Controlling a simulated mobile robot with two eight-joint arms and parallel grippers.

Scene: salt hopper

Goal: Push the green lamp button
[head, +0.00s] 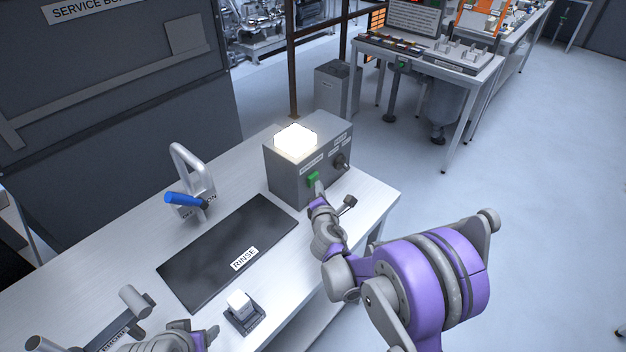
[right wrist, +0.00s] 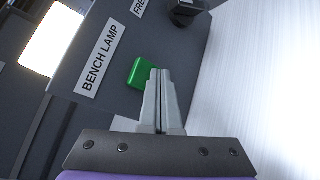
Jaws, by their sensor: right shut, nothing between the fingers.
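The green lamp button (head: 313,179) is on the front face of a grey control box (head: 285,181) on the bench. In the right wrist view the green button (right wrist: 139,72) sits beside a "BENCH LAMP" label (right wrist: 102,58). My right gripper (head: 319,190) is shut and empty, its fingertips (right wrist: 158,72) at the button's edge; I cannot tell whether they touch it. The white lamp (head: 295,141) on top of the box is brightly lit. Part of my left gripper (head: 205,338) shows at the bottom edge; its fingers are not clear.
A black rinse mat (head: 215,262) lies on the bench, with a blue-handled tap (head: 183,199) behind it. A small dark stand with a white block (head: 240,303) is in front. A black knob (head: 341,160) is right of the button.

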